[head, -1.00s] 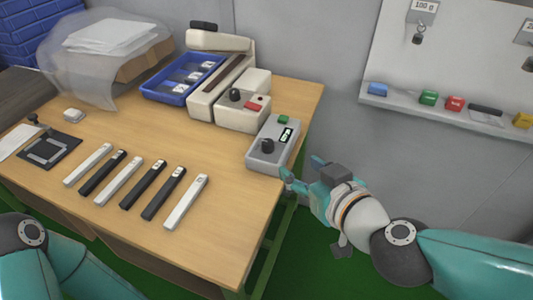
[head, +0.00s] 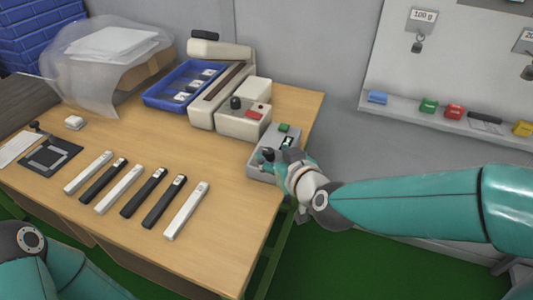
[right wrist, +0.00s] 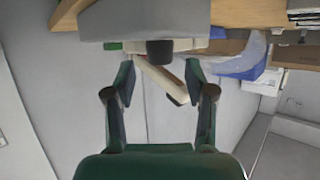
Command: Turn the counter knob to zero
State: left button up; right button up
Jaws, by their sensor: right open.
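The grey counter box (head: 257,168) stands at the right edge of the wooden table (head: 232,219). Its dark knob (head: 267,154) is on top, partly crowded by my right gripper (head: 282,161). The box has a small lit display (head: 288,142) whose digits I cannot read, and a green button (head: 284,127). In the right wrist view the box (right wrist: 140,20) hangs upside down at the top, with the knob (right wrist: 160,52) between and just beyond the open fingers (right wrist: 160,78). I cannot tell whether they touch the knob. My left gripper is out of view.
A beige device with a red button (head: 243,122) stands behind the box, beside a blue tray (head: 160,98). Several black and white bars lie in front, such as a white one (head: 187,211). A shelf (head: 410,113) with coloured blocks is on the right wall.

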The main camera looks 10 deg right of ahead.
aim_at(269, 152)
jog(key=shift+x, duration=2.05)
jog(key=shift+c, duration=0.4)
grip_shut()
